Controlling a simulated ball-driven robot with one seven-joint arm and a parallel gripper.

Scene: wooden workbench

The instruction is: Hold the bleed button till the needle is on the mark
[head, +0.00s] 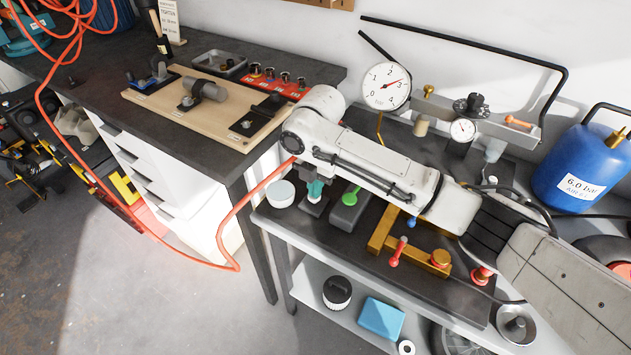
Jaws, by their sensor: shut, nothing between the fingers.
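The large round gauge (386,86) has a white face and stands at the back of the bench. Its red needle points right and slightly up, near the 3. A separate mark on the dial is too small to make out. My gripper (314,181) points down, shut and empty, directly over a teal button-like piece (316,189) on a small grey base (314,207). I cannot tell whether the fingertips touch it. A green button (350,198) on a dark grey block (347,214) is just to the right. No label shows which one is the bleed button.
A white bowl (280,194) stands close left of the gripper. Brass pipework with a red-handled lever (398,251) lies to the right. A small gauge (463,130) and a blue air tank (579,168) stand behind. An orange hose (236,225) hangs at the left.

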